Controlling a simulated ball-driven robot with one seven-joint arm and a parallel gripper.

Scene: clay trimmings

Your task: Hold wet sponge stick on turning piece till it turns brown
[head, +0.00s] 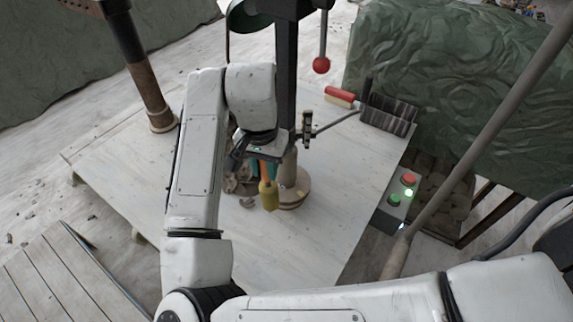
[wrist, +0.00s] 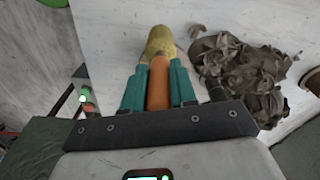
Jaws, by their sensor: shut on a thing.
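My gripper (head: 265,170) is shut on the sponge stick, its teal fingers on either side of the orange handle (wrist: 158,85). The stick's yellow sponge end (head: 269,196) points down and away from the fingers; it also shows in the wrist view (wrist: 160,42). In the head view the turning piece (head: 288,168), a grey-tan upright cylinder, stands on a round wooden disc (head: 294,200) just right of the sponge. My wrist hides part of that area. I cannot tell whether sponge and piece touch. The piece is not clearly visible in the wrist view.
Clay trimmings (wrist: 240,70) lie heaped beside the gripper. A dark post (head: 286,80) with a red-knobbed lever (head: 321,65) rises behind the disc. A red-handled brush (head: 340,96) and a button box (head: 402,190) with a lit green light are at right. The pale board's front is mostly clear.

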